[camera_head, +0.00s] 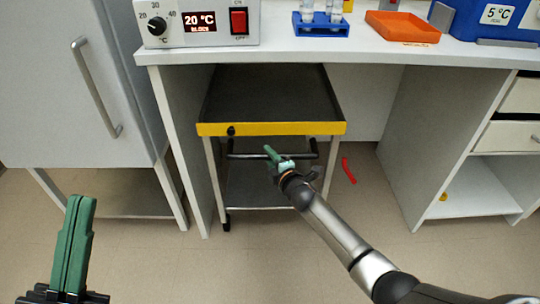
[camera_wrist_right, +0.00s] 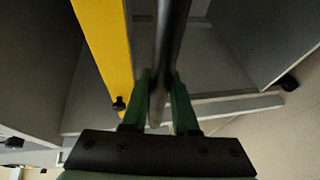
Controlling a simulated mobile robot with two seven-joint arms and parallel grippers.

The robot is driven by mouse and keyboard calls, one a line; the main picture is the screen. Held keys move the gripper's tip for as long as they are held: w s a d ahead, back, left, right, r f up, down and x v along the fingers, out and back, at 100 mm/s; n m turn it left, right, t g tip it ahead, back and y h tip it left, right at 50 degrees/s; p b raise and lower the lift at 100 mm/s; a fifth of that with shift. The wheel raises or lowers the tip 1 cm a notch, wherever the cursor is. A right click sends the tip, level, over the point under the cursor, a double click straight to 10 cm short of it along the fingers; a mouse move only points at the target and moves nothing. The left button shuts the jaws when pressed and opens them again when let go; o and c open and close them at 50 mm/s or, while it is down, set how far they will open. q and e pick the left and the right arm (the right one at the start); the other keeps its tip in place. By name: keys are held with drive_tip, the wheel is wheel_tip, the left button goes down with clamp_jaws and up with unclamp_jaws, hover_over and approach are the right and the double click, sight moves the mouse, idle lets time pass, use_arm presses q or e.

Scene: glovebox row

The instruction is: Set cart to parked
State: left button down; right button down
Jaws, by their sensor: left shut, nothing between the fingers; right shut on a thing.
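The cart (camera_head: 271,129) stands under the bench, between the bench's side panels. It has a dark top tray with a yellow front edge, a lower shelf and a black handle bar (camera_head: 247,155) across its front. My right gripper (camera_head: 270,152) is at the handle bar, below the yellow edge. In the right wrist view the green fingers (camera_wrist_right: 160,100) sit on either side of the dark bar (camera_wrist_right: 168,45), shut on it. The yellow edge (camera_wrist_right: 105,45) runs beside the bar there. My left gripper (camera_head: 80,205) is shut and empty at the lower left, away from the cart.
A red strip (camera_head: 348,170) lies on the floor right of the cart. A grey cabinet (camera_head: 60,90) with a long handle stands left. A drawer unit (camera_head: 505,138) stands right. The bench top (camera_head: 350,50) carries a heater block, a blue rack and an orange tray. The front floor is open.

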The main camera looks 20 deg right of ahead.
drive_tip(key=shift+w+d+r, duration=0.15)
drive_tip(key=shift+r, duration=0.05)
drive_tip(key=c, duration=0.7)
unclamp_jaws()
drive_tip(key=shift+f, duration=0.15)
drive_tip(key=shift+s+p, duration=0.4)
drive_tip(key=shift+s, duration=0.1)
use_arm(q)
drive_tip(key=shift+m, duration=0.4)
drive_tip(key=r+p, duration=0.4)
drive_tip(key=r, duration=0.1)
drive_tip(key=shift+a, duration=0.2)
use_arm(e)
drive_tip(key=v, duration=1.1)
drive_tip(key=shift+s, duration=0.25)
